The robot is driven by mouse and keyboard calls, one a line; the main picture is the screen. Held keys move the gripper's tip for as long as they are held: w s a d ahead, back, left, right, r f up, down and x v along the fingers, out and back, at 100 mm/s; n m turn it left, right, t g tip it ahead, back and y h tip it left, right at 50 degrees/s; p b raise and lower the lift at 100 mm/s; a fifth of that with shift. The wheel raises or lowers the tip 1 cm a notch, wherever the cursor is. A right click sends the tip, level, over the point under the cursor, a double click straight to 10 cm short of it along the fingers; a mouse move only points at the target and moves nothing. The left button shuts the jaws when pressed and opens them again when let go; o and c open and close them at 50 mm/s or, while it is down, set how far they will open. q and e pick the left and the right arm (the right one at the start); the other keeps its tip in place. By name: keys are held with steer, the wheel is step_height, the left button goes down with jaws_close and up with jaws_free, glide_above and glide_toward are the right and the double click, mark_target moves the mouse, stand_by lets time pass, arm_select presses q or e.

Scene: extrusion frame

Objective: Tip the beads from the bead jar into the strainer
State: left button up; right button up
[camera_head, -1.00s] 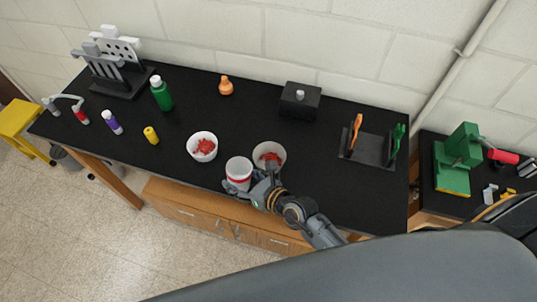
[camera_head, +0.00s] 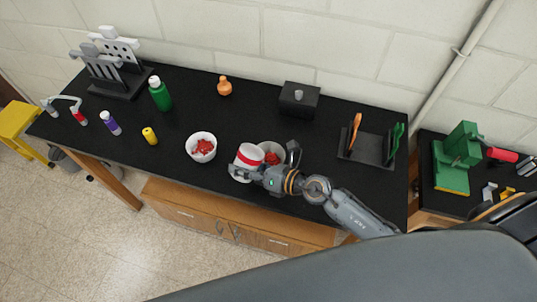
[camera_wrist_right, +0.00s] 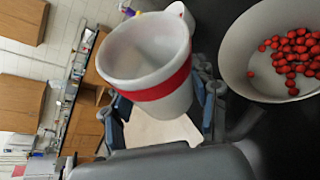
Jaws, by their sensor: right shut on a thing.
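My right gripper (camera_head: 262,168) is shut on the bead jar (camera_head: 249,152), a white cup with a red band, at the front edge of the black table. The jar is tilted. In the wrist view the jar (camera_wrist_right: 145,55) shows a pale inside, with no beads visible in the part that shows. A white bowl (camera_head: 262,147) with red beads stands right beside it, partly hidden by the jar and gripper; the wrist view shows this bowl (camera_wrist_right: 240,60) too. Another white bowl (camera_head: 203,158) with red beads stands to the left. I cannot tell which is the strainer. My left gripper is out of view.
A black rack (camera_head: 366,148) with orange and green tools is at right.

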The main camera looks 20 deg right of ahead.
steer(key=shift+w+d+r+m+y+b, duration=0.1)
steer(key=shift+m+y+b, duration=0.25)
steer(key=shift+b, duration=0.3)
steer(key=shift+r+m+b, duration=0.3)
steer(key=shift+m+b, duration=0.05)
steer(key=shift+y, duration=0.25)
steer(key=shift+f+m+b, duration=0.25)
steer(key=shift+m+b, duration=0.35)
steer(key=shift+b, duration=0.85)
steer(key=shift+r+m+y+b, duration=0.6)
steer(key=shift+m+b, duration=0.1)
steer(key=shift+b, duration=0.1)
steer(key=shift+f+b, duration=0.15)
steer(key=shift+b, duration=0.25)
steer(key=shift+f+m+y+b, duration=0.25)
steer(key=shift+m+y+b, duration=0.15)
steer(key=shift+m+b, duration=0.5)
steer(key=shift+w+d+r+m+y+b, duration=0.3)
steer(key=shift+w+d+r+m+b, duration=0.2)
steer(key=shift+d+b, duration=0.4)
steer(key=shift+f+m+y+b, duration=0.3)
steer(key=shift+m+b, duration=0.5)
steer(key=shift+b, duration=0.6)
